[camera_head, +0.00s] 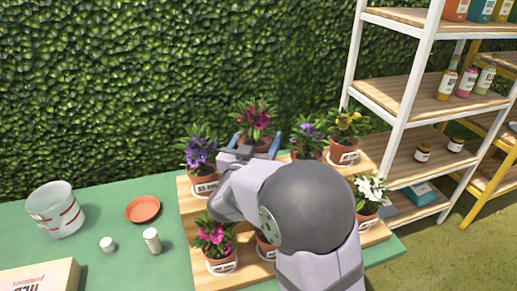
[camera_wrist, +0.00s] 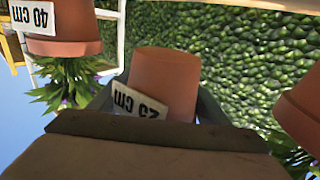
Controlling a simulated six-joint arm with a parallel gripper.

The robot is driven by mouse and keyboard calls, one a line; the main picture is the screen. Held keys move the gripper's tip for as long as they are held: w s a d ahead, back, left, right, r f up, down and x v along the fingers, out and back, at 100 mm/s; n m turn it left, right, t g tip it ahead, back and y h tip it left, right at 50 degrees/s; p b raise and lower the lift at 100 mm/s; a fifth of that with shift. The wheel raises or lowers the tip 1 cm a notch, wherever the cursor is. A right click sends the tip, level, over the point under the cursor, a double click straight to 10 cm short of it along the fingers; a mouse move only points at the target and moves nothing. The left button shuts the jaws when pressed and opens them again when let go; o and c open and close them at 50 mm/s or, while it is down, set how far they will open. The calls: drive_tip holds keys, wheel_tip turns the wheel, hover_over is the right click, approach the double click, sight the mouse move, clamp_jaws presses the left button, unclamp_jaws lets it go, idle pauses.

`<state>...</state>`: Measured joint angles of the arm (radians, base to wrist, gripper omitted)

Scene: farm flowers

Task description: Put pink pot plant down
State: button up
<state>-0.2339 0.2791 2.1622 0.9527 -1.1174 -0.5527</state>
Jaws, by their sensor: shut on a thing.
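The pink pot plant (camera_head: 254,116), with dark pink flowers and a terracotta pot, is at the back of the stepped wooden stand, between two purple-flowered plants. My gripper (camera_head: 258,144) is shut around its pot, with a blue-grey finger on each side. In the wrist view, which is upside down, the pot (camera_wrist: 168,78) sits between the fingers with a "25 cm" label. My arm hides the pot's base in the head view, so I cannot tell whether it touches the stand (camera_head: 189,216). A second pink plant (camera_head: 214,238) stands on the lower front step.
Purple plants flank the held one, left (camera_head: 199,152) and right (camera_head: 308,132). A yellow plant (camera_head: 347,126) and a white plant (camera_head: 370,190) stand at right. The green table (camera_head: 110,205) holds a bucket (camera_head: 55,210) and an orange saucer (camera_head: 143,208). A shelf rack (camera_head: 408,95) rises at right.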

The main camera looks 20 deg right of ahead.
drive_tip(key=shift+r, duration=2.2)
